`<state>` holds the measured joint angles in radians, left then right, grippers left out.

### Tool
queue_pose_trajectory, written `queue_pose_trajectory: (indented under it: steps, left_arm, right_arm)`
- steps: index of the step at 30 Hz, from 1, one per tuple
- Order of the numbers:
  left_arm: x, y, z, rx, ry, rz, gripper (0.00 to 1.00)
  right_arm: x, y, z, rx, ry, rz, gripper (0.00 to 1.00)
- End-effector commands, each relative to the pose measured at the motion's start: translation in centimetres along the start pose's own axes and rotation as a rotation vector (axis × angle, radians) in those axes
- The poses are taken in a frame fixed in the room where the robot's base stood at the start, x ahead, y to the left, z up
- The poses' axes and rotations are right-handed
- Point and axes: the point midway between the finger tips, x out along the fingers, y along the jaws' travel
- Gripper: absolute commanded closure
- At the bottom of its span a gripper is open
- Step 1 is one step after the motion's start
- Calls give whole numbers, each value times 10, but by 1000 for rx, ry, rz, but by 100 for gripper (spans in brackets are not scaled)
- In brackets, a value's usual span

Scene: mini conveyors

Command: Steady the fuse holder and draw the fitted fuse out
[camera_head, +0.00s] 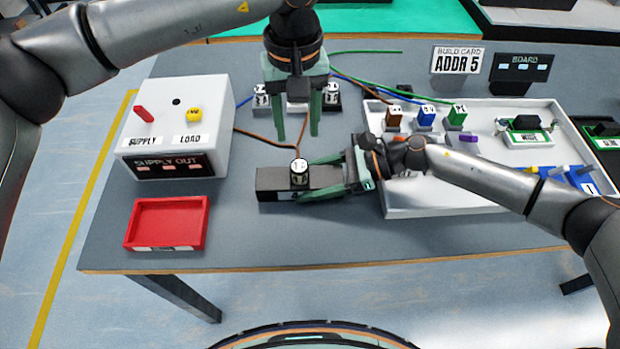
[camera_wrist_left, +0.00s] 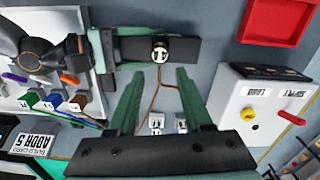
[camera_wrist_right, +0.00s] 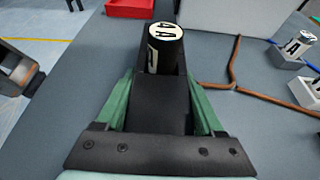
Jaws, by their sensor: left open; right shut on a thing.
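The fuse holder (camera_head: 270,181) is a dark block lying on the grey table. The fitted fuse (camera_head: 299,172), a short black-and-white cylinder with a marked top, stands upright in it; it also shows in the right wrist view (camera_wrist_right: 165,50). My right gripper (camera_head: 318,180) is shut on the right end of the holder, with a finger along each side (camera_wrist_right: 159,80). My left gripper (camera_head: 298,137) is open and empty, pointing down, above and a little behind the fuse. In the left wrist view the fuse (camera_wrist_left: 160,52) lies just beyond its fingertips.
A white supply box (camera_head: 178,125) stands to the left, with a red tray (camera_head: 168,222) in front. Loose fuses (camera_head: 262,95) in small bases stand behind my left gripper. A white tray (camera_head: 430,208) with coloured parts is at right. Brown wire runs behind the holder.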

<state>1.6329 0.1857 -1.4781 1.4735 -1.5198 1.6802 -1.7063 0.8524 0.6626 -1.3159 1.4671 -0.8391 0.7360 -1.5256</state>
Motion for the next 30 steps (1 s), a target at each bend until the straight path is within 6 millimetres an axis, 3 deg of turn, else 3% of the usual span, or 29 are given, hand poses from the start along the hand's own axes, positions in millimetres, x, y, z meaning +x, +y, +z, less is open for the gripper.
queue_pose_trajectory:
  steps: [10, 16, 20, 25, 30]
  left_arm:
    - [0, 0, 0, 0, 0, 0, 50]
    - [-6, 1, 0, -69, -2, 2, 29]
    - [-8, 0, -2, -118, -1, 0, 29]
    - [6, 0, -1, -120, -2, -3, 29]
    - [38, -1, -1, -119, -4, -3, 29]
  right_arm:
    - [1, 1, -4, 2, 6, 2, 100]
    - [1, 2, -4, 2, 6, 2, 100]
    - [1, 2, -5, 2, 7, 3, 100]
    - [1, 2, -5, 2, 7, 3, 100]
    - [1, 2, -6, 3, 8, 4, 100]
